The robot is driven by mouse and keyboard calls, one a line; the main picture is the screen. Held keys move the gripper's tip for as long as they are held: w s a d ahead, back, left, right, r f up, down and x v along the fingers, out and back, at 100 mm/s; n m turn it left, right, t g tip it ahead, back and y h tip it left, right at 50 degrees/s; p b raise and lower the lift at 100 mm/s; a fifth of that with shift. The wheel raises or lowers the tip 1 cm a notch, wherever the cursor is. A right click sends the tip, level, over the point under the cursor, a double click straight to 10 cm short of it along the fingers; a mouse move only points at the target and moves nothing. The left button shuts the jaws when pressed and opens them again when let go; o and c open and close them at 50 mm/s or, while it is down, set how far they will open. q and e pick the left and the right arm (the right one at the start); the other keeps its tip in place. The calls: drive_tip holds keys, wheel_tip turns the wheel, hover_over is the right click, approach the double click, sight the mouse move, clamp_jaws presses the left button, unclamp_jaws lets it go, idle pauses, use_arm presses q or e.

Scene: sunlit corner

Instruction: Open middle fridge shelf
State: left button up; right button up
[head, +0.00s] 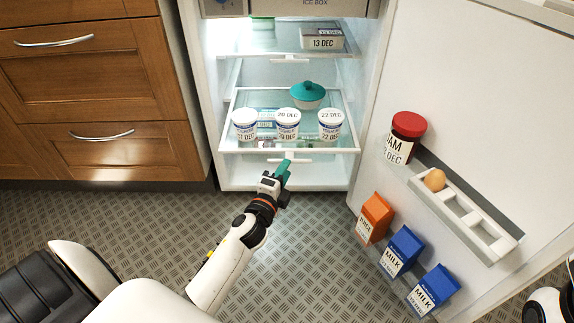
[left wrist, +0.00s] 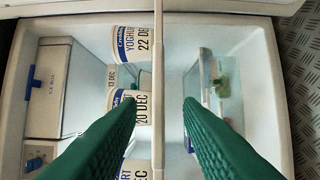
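The fridge (head: 228,172) stands open. Its middle shelf (head: 240,146) is a glass pane in a white frame, with a small white handle (head: 300,158) at the middle of its front edge. On the shelf stand three yoghurt pots (head: 287,125) and a teal-lidded bowl (head: 307,95). My left gripper (head: 285,168) is just in front of and below the handle. In the left wrist view its green fingers (left wrist: 160,100) are apart, with the shelf's front edge (left wrist: 158,60) running between them in the picture. Whether they touch the handle cannot be told. My right gripper is out of view.
The fridge door (head: 470,90) is swung open to the right, carrying a jam jar (head: 405,138), an egg rack (head: 470,218) and cartons (head: 402,250). Wooden drawers (head: 90,70) stand at left. The upper shelf (head: 262,48) holds boxes. The floor (head: 320,260) in front is clear.

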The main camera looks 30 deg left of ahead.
use_arm(q)
drive_tip(key=s+d+p, duration=0.1)
drive_tip(key=s+p, duration=0.1)
drive_tip(key=s, duration=0.7)
drive_tip(key=shift+s+d, duration=0.2)
drive_tip(key=shift+d, duration=0.05)
